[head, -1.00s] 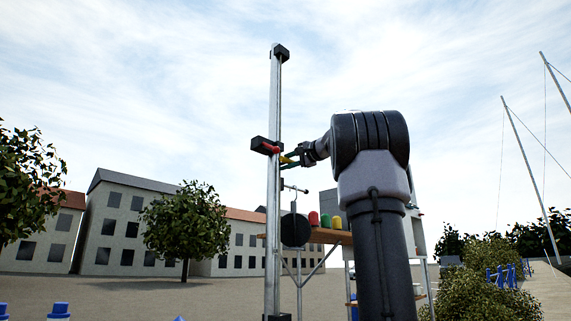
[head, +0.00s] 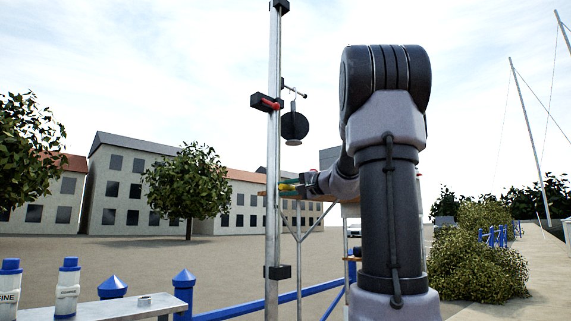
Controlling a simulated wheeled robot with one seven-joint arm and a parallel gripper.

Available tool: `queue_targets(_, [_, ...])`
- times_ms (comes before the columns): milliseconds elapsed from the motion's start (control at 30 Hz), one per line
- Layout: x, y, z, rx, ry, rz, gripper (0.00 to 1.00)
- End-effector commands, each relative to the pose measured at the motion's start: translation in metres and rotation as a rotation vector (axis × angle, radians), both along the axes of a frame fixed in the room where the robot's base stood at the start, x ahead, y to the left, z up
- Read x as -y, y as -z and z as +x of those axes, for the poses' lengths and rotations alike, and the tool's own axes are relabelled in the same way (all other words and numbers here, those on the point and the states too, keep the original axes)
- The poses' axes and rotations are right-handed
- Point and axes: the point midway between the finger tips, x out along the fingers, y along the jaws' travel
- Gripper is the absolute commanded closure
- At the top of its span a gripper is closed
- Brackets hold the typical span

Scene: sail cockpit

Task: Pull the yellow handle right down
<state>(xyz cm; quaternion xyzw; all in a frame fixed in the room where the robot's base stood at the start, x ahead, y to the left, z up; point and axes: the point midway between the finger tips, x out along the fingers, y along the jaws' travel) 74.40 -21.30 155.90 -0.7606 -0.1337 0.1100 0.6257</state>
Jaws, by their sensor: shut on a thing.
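The yellow handle (head: 287,187) is in the head view just right of the metal post, low down, below the black disc. My gripper (head: 292,187) is shut on it, coming in from the right. The handle is small here and partly hidden by the jaws. A thin green piece shows beside it at the jaws.
The upright metal post (head: 273,150) carries a black block with a red lever (head: 268,102). A black disc (head: 295,126) hangs just right of it. A wooden shelf (head: 310,213) stands behind my gripper. White bottles (head: 67,289) stand on a ledge at lower left, beside blue railing (head: 240,309).

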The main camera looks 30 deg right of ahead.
Motion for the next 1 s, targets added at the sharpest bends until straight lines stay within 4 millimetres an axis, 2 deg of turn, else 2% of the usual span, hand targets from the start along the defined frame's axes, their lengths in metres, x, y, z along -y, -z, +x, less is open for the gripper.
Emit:
queue_targets(33, [0.000, 0.014, 0.000, -0.007, 0.001, 0.001, 1.00])
queue_targets(100, [0.000, 0.028, 0.000, -0.004, 0.001, 0.001, 1.00])
queue_targets(300, [0.000, 0.055, 0.000, -0.002, 0.001, -0.003, 1.00])
queue_targets(500, [0.001, 0.064, 0.000, -0.002, 0.002, -0.004, 1.00])
queue_targets(833, [0.000, 0.068, 0.000, -0.009, 0.001, -0.005, 1.00])
queue_targets(867, [0.001, 0.068, 0.000, -0.009, 0.001, -0.005, 0.60])
queue_targets(900, [0.000, 0.068, 0.000, -0.008, 0.001, -0.005, 0.44])
queue_targets(1000, [0.000, 0.067, 0.000, -0.006, 0.000, -0.004, 0.42])
